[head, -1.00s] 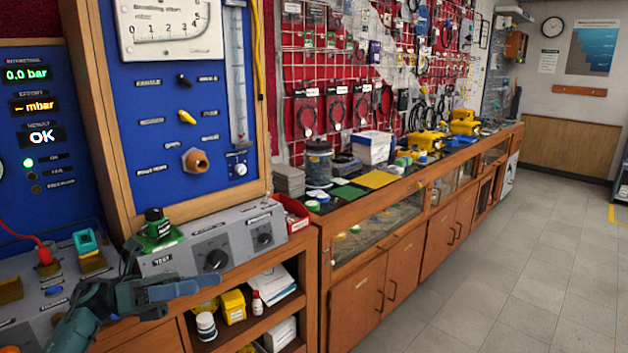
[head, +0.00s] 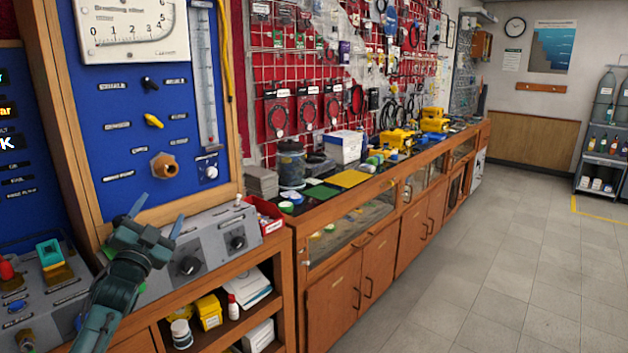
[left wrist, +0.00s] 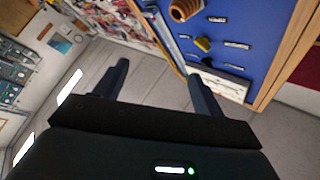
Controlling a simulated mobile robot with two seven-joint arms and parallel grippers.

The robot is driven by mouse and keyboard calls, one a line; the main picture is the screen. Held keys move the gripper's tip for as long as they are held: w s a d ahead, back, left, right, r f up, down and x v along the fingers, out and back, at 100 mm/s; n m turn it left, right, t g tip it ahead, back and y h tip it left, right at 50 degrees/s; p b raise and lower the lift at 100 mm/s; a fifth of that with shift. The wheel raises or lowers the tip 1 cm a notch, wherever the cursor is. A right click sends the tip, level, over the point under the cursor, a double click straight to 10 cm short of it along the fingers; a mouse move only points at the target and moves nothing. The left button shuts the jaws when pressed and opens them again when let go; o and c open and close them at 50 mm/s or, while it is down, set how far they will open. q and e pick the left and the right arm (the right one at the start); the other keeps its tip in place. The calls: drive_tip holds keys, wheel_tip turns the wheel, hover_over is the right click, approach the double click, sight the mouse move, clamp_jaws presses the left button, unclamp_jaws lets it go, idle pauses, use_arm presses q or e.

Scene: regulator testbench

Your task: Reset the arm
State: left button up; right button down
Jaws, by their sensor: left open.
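My left arm comes in from the lower left in the head view. Its gripper (head: 155,220) is raised in front of the grey control box (head: 215,240), with its fingers apart and nothing between them. In the left wrist view, the two dark fingers (left wrist: 155,85) also stand apart and empty. The blue gauge panel (head: 120,110) in a wooden frame stands just behind the gripper. The gripper hides part of the left side of the control box. My right gripper does not show.
A grey unit with a teal-topped fitting (head: 48,252) stands at the lower left. A red bin (head: 265,215) sits at the bench's corner. Open shelves hold a yellow box (head: 209,312) and bottles. A long wooden counter (head: 370,190) runs rightward. The tiled floor (head: 480,270) is clear.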

use_arm(q)
wheel_tip(320, 180, down, 7)
drive_tip(key=w+a+n+g+y, duration=0.1)
drive_tip(key=a+n+g+y, duration=0.25)
drive_tip(key=n, duration=0.25)
drive_tip(key=s+d+f+g+h, duration=0.1)
drive_tip(key=s+d+f+g, duration=0.1)
drive_tip(key=s+d+f, duration=0.45)
drive_tip(key=s+d+f+g+h, duration=0.2)
drive_tip(key=s+f, duration=0.2)
drive_tip(key=f, duration=0.5)
drive_tip(key=s+d+f+g+h, duration=0.1)
drive_tip(key=s+d+f, duration=0.2)
drive_tip(key=s, duration=0.6)
drive_tip(key=s+d+f+g, duration=0.1)
drive_tip(key=s+d+f, duration=0.3)
drive_tip(key=s, duration=0.6)
drive_tip(key=s+d+f+g+h, duration=0.1)
drive_tip(key=s+d+f, duration=0.3)
drive_tip(key=s, duration=0.6)
drive_tip(key=shift+d+f+g+h, duration=0.25)
drive_tip(key=shift+d+g+h, duration=0.15)
drive_tip(key=shift+d, duration=0.8)
